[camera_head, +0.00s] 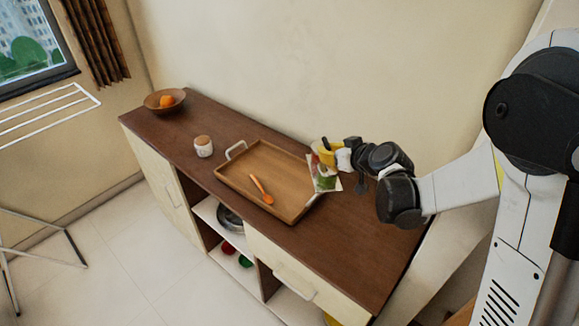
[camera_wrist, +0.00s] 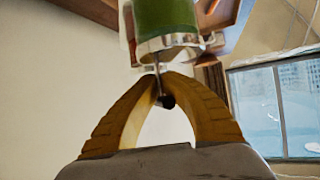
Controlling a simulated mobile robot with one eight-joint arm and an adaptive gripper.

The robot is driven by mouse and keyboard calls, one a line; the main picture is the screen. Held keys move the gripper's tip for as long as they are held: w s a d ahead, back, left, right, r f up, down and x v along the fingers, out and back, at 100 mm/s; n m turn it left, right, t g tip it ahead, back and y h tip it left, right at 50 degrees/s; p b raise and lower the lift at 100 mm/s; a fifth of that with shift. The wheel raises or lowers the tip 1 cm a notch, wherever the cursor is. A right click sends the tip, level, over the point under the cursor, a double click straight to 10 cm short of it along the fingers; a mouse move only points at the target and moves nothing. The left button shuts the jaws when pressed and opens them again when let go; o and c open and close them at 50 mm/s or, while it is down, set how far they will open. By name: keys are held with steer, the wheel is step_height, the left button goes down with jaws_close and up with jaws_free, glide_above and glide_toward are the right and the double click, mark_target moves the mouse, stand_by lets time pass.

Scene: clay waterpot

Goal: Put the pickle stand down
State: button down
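The pickle stand (camera_head: 325,181) shows as a white and green shape beside the right end of the wooden tray in the head view. In the wrist view its green jar (camera_wrist: 166,15) with a metal rim hangs from a thin metal handle with a dark knob. My gripper (camera_head: 326,151) is at the top of the stand; its yellow fingers (camera_wrist: 163,88) meet around the handle. The fingers and wrist hide part of the stand in the head view. I cannot tell whether its base touches the counter.
The wooden tray (camera_head: 243,190) with an orange spoon (camera_head: 261,190) lies left of the stand. A white jar (camera_head: 203,147) and a bowl (camera_head: 153,104) with an orange fruit stand farther left. The brown counter top (camera_head: 338,234) is clear in front of my gripper. The wall is behind.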

steer(key=w+a+f+b, duration=0.1)
steer(key=w+a+f, duration=0.1)
steer(key=a+f, duration=0.1)
steer(key=w+a+f+b, duration=0.2)
steer(key=a+f, duration=0.2)
steer(key=w+a+f+b, duration=0.2)
steer(key=a+f, duration=0.1)
steer(key=f, duration=0.1)
steer(key=shift+w+a, duration=0.15)
steer(key=shift+w, duration=0.15)
steer(key=shift+r, duration=0.1)
steer(key=c, duration=2)
jaws_free()
steer(key=shift+f, duration=0.2)
steer(key=o, duration=0.4)
steer(key=shift+s, duration=0.1)
